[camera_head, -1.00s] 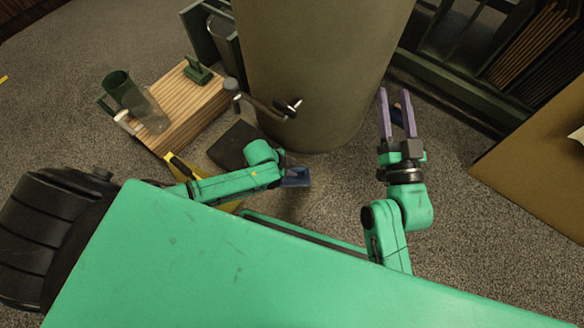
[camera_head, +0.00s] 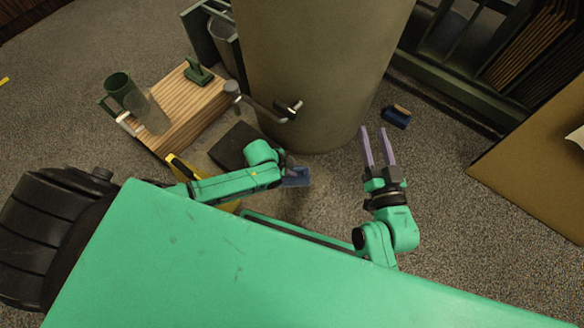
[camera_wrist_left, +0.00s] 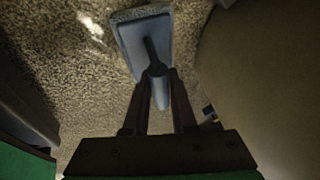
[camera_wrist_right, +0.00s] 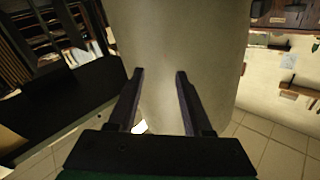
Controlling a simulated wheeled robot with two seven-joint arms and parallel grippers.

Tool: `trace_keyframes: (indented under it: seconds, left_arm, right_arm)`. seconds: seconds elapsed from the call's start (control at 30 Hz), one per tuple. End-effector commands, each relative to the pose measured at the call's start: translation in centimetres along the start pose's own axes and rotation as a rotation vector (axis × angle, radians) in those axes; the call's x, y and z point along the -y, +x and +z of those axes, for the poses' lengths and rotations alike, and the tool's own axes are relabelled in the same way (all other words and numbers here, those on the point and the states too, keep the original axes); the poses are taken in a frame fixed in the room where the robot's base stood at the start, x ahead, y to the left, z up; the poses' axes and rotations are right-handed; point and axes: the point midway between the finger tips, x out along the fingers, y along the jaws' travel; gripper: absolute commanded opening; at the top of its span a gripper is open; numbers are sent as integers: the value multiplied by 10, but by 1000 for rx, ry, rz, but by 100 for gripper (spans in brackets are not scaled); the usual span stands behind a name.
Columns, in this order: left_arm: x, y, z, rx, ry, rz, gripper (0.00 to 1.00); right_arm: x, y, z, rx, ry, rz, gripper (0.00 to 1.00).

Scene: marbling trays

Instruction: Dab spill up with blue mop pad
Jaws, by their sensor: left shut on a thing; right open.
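The blue mop pad (camera_head: 297,177) is low over the carpet in front of the big drum; I cannot tell whether it touches. My left gripper (camera_head: 286,171) is shut on its handle, partly hidden by its own arm. In the left wrist view the fingers (camera_wrist_left: 160,82) clasp the handle, and the flat blue pad (camera_wrist_left: 128,38) lies beyond them. A pale shiny patch (camera_wrist_left: 91,24), possibly the spill, shows on the carpet left of the pad. My right gripper (camera_head: 376,132) is open and empty, right of the drum; its fingers (camera_wrist_right: 159,74) are apart.
The big beige drum (camera_head: 320,60) with a tap stands behind. A wooden crate (camera_head: 184,112) carries a green jug (camera_head: 121,92). A dark slab (camera_head: 236,146) and a yellow thing (camera_head: 178,166) lie left of the pad. A small blue block (camera_head: 397,118) lies on the carpet right.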

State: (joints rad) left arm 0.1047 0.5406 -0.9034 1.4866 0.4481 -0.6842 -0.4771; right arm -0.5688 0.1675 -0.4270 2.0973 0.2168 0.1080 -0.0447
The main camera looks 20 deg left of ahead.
Motion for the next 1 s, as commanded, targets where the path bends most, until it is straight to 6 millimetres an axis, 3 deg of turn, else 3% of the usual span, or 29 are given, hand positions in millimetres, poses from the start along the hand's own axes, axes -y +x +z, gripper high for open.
trace_keyframes:
  seconds: [1.0]
  left_arm:
    - [2, -8, -3, 0, -2, -1, 2]
  right_arm:
    - [4, -51, 84, 259, 75, 30, 50]
